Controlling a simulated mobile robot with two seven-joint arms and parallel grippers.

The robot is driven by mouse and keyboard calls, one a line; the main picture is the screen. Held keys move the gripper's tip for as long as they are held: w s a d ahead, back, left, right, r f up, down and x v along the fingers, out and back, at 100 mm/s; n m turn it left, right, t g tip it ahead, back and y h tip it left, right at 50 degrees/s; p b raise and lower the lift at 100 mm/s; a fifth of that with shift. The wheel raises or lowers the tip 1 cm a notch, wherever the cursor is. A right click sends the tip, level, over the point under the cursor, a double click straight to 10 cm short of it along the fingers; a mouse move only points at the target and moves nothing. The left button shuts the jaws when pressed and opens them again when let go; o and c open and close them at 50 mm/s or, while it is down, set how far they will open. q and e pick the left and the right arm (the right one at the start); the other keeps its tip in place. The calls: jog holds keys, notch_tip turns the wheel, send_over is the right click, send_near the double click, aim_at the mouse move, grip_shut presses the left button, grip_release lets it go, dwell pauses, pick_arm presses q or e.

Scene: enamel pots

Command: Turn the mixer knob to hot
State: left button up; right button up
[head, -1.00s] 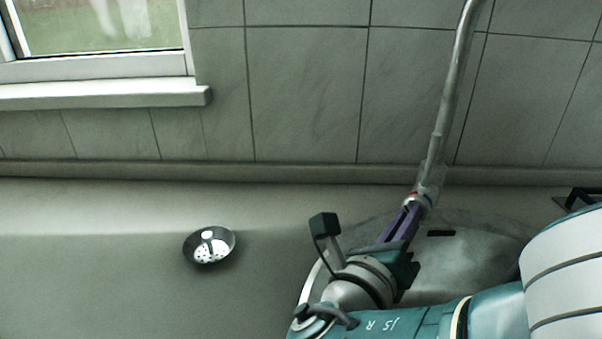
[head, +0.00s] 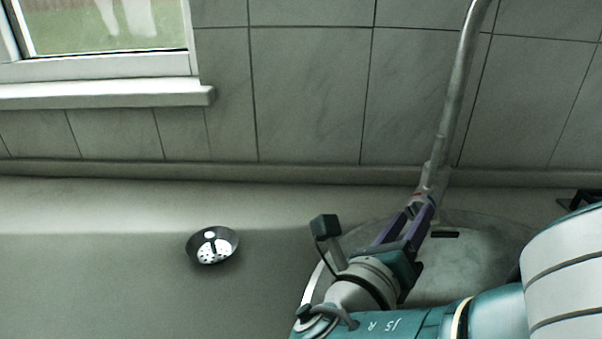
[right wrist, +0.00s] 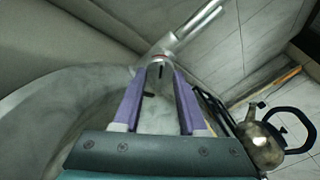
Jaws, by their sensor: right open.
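The mixer knob (head: 428,183) sits at the base of the tall metal tap (head: 455,100), above the round sink (head: 480,262). A small red mark shows on it in the head view, and the knob also shows in the right wrist view (right wrist: 158,62). My right gripper (head: 421,206) has its purple fingers spread apart, with the tips at the knob. In the right wrist view its fingertips (right wrist: 160,76) lie on either side of the knob's near end; I cannot tell whether they touch it. My left gripper is not in view.
A small strainer bowl (head: 212,246) lies on the grey counter (head: 90,285) to the left. A kettle with a dark handle (right wrist: 262,140) stands at the right in the right wrist view. A tiled wall (head: 305,95) and window sill (head: 100,95) are behind.

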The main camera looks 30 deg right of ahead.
jog(key=v, duration=1)
